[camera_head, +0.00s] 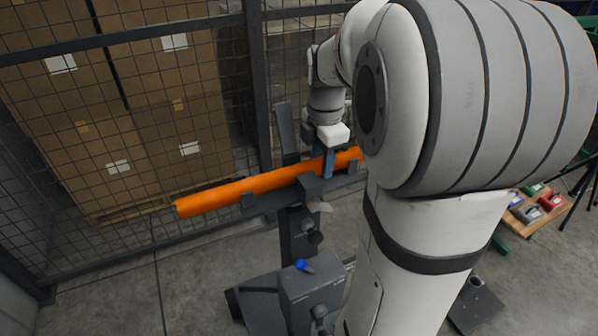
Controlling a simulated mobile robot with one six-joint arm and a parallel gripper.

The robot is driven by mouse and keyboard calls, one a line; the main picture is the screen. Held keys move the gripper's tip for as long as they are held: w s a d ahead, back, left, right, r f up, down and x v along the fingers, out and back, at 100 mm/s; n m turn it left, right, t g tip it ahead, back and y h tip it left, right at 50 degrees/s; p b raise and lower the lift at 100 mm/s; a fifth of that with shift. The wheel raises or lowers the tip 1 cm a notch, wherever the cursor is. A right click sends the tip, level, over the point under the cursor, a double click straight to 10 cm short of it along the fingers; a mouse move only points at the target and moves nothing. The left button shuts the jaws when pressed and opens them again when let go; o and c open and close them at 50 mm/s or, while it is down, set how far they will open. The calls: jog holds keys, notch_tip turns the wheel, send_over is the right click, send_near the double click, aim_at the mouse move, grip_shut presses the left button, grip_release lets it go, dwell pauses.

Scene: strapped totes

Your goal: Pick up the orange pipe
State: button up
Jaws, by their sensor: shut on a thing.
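The orange pipe (235,192) lies lengthwise across a dark stand (290,198), sloping slightly up to the right. Its left end sticks out past the stand. Its right end is partly hidden behind my arm. My gripper (329,164) points down at the right half of the pipe, with blue fingers shut around it. The pipe appears to rest on the stand's dark brackets; I cannot tell whether there is a gap.
A wire mesh fence (180,100) stands behind the stand, with stacked cardboard boxes (150,140) beyond it. A grey box with a blue knob (310,290) is at the stand's base. A wooden board (535,218) with coloured items lies at the right. Floor at lower left is clear.

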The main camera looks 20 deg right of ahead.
jog(key=c, duration=0.5)
jog(key=shift+c, duration=0.2)
